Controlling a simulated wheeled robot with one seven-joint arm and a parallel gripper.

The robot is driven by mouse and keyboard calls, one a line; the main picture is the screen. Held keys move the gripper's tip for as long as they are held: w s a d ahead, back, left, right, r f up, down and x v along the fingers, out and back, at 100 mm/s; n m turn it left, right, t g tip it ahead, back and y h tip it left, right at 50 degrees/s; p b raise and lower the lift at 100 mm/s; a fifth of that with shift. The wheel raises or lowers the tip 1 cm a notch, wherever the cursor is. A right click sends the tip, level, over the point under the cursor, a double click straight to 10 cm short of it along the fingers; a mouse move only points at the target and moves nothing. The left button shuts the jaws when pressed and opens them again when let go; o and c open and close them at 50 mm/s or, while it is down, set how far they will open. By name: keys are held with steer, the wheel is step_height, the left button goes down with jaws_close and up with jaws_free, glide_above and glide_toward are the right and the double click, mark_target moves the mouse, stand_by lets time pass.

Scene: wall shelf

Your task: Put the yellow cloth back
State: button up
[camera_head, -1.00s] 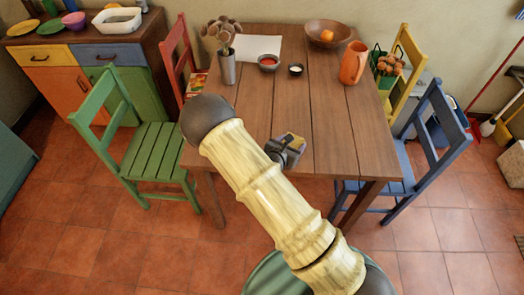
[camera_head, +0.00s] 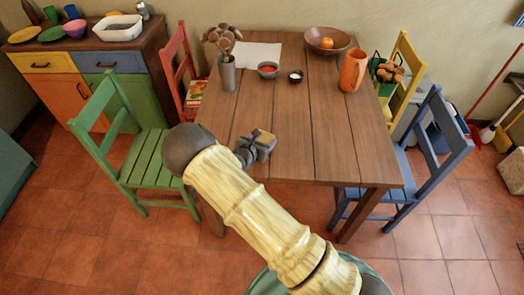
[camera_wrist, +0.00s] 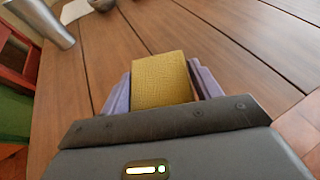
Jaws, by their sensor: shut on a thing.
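The yellow cloth (camera_wrist: 163,79) is a small, folded-looking block with a woven texture. In the wrist view it sits between the two purple-grey fingers of my gripper (camera_wrist: 165,85), which is shut on it. I cannot tell whether the cloth touches the tabletop. My arm hides part of the table's near edge.
A metal vase with dried flowers (camera_head: 227,75), a white sheet (camera_head: 255,55), small bowls (camera_head: 268,69), an orange jug (camera_head: 353,70) and a fruit bowl (camera_head: 326,43) stand toward the back. Chairs surround the table; the green chair (camera_head: 155,160) is at left. The table's middle is clear.

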steer(key=shift+f, duration=0.8)
steer(key=shift+f, duration=2.1)
steer(key=shift+f, duration=0.15)
steer(key=o, duration=1)
steer(key=shift+o, duration=0.2)
